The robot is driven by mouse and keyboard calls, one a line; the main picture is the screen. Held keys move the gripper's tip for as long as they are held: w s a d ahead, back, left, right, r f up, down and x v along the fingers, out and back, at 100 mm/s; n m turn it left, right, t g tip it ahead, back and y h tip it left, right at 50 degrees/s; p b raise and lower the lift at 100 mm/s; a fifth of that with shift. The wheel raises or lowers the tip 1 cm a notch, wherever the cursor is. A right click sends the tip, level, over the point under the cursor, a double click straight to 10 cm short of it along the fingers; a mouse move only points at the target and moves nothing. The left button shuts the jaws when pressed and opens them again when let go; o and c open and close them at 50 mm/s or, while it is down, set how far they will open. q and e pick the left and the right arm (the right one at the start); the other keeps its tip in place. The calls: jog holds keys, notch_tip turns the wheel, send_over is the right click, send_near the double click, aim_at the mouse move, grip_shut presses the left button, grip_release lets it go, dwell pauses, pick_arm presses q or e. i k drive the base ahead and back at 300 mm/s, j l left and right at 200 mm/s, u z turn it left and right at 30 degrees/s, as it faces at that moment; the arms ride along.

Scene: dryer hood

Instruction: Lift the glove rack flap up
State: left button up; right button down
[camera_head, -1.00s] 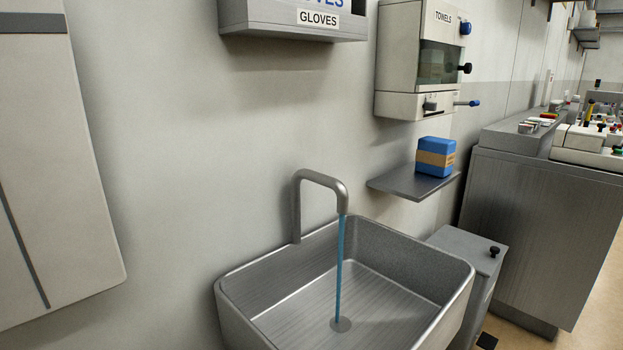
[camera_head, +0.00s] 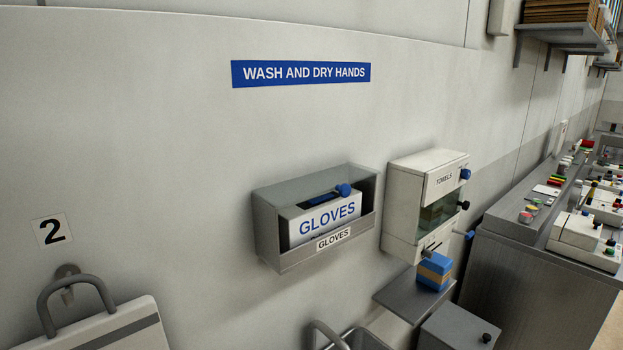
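The glove rack (camera_head: 268,224) is a grey wall-mounted box in the middle of the head view. A white box marked GLOVES (camera_head: 325,219) sits inside it, and a GLOVES label is on the rack's front lip. The flap (camera_head: 308,184) appears to be the grey panel across the rack's top, tilted toward the front. Neither of my grippers is in view.
The towel dispenser (camera_head: 403,208) hangs just right of the rack. Below it, a shelf (camera_head: 397,297) holds a blue and orange pack (camera_head: 434,271). A faucet (camera_head: 325,330) and sink edge show at the bottom.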

aim_at(344, 189)
jog(key=i+l+u, duration=0.4)
jog(key=l, duration=0.15)
jog(key=l+u, duration=0.15)
jog(key=l, duration=0.15)
jog(key=i+l+u, duration=0.2)
jog(key=l, duration=0.15)
jog(key=k, duration=0.1)
